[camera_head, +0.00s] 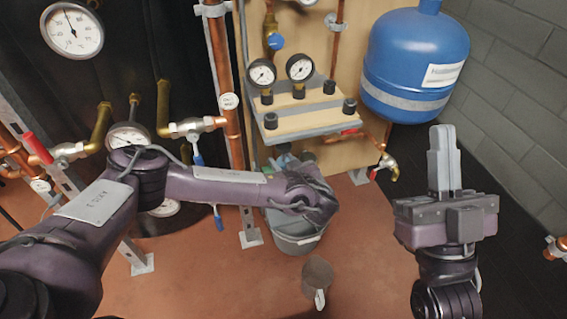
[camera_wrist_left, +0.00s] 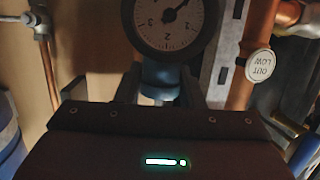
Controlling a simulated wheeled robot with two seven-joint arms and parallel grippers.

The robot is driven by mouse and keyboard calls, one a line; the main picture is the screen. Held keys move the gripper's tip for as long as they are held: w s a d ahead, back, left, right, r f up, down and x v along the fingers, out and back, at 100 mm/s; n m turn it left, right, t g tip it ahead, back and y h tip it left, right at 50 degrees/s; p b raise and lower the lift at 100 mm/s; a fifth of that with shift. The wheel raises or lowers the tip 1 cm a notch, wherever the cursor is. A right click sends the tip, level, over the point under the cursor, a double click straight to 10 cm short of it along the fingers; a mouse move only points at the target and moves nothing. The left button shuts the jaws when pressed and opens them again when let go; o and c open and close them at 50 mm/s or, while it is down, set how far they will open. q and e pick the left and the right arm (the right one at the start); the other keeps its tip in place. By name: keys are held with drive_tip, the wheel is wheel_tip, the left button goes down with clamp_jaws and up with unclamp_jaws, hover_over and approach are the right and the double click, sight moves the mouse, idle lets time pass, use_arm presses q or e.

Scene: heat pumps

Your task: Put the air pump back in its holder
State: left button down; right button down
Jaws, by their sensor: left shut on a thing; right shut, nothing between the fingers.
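My left gripper (camera_wrist_left: 162,98) is shut on a blue part below a round dial gauge (camera_wrist_left: 172,18) in the left wrist view; I take this to be the air pump (camera_wrist_left: 161,82). The dial's top is cut off by the frame. A wooden shelf (camera_head: 300,112) carries two dial gauges (camera_head: 262,74) and black knobs; I cannot tell which part is the holder. My right gripper (camera_head: 443,135) is shut, empty and pointing up at the right.
A blue tank (camera_head: 416,60) hangs right of the shelf. Copper pipes (camera_head: 220,60) and valves stand left of it.

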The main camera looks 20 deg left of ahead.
use_arm(q)
drive_tip(key=shift+f+b, duration=1.7)
drive_tip(key=shift+b, duration=0.85)
idle(2.0)
drive_tip(key=c, duration=0.9)
unclamp_jaws()
drive_tip(key=shift+f, duration=0.1)
drive_tip(key=shift+p+v, duration=1)
drive_tip(key=shift+v, duration=3.3)
